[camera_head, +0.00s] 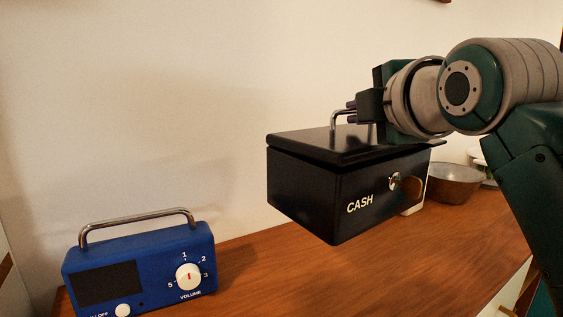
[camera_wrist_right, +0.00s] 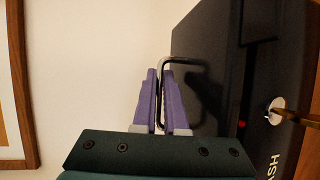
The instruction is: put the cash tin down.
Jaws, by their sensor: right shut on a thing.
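The black cash tin (camera_head: 325,189) hangs in the air above the wooden hutch top, slightly tilted in the head view. It has a metal handle on its lid, a lock with a key on the front and the word CASH. My right gripper (camera_head: 351,110) is shut on the tin's handle. In the right wrist view the purple fingers (camera_wrist_right: 162,95) close on the dark handle, with the tin (camera_wrist_right: 205,75) to the right. My left gripper is not in view.
A blue radio (camera_head: 140,262) with a metal handle stands at the left on the wooden top (camera_head: 300,275). A metal bowl (camera_head: 455,184) stands behind the tin at the right, with a pale object partly hidden nearby. The wood between radio and bowl is mostly clear. A plain wall is behind.

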